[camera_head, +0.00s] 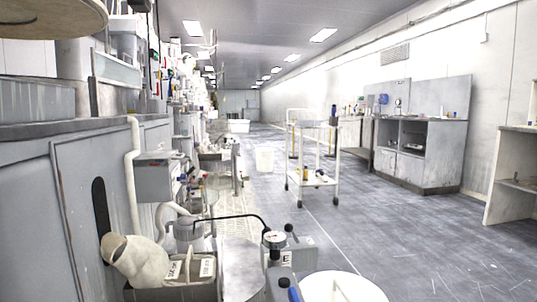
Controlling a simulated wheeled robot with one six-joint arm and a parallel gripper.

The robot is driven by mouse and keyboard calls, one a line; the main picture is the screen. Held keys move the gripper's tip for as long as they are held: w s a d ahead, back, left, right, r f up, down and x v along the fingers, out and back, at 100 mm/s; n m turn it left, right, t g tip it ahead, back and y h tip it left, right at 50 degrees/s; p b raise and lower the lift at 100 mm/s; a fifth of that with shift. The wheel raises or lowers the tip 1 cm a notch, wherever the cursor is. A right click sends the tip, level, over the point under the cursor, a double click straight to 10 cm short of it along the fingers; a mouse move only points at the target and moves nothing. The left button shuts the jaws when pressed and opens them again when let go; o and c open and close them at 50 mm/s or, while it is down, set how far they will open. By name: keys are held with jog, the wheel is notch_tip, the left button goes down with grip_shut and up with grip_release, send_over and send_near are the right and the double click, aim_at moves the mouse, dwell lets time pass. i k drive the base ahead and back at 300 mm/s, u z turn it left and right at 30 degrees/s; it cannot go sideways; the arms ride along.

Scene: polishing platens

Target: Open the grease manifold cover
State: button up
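My gripper and arm do not show in this view. I cannot tell for sure which thing is the grease manifold cover. A grey box (160,176) with a lighter top is fixed beside the cabinet at the left, next to a white pipe (133,170); its top looks closed. Lower down, a unit with a round pressure gauge (274,239) and a thin black bent line (232,217) stands near the bottom middle. No label that I can read names either one.
A bin with a cream hose or sack (140,262) stands at the lower left. A white round lid or drum top (341,288) is at the bottom. A white wheeled cart (312,180) stands in the aisle. Open grey floor (400,240) lies to the right.

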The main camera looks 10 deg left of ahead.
aim_at(171, 156)
jog(key=z, duration=1)
jog(key=i, duration=1.4)
jog(key=u, duration=2.05)
jog(key=k, duration=1.3)
jog(key=z, duration=0.95)
jog(key=i, duration=3.65)
jog(key=u, duration=0.15)
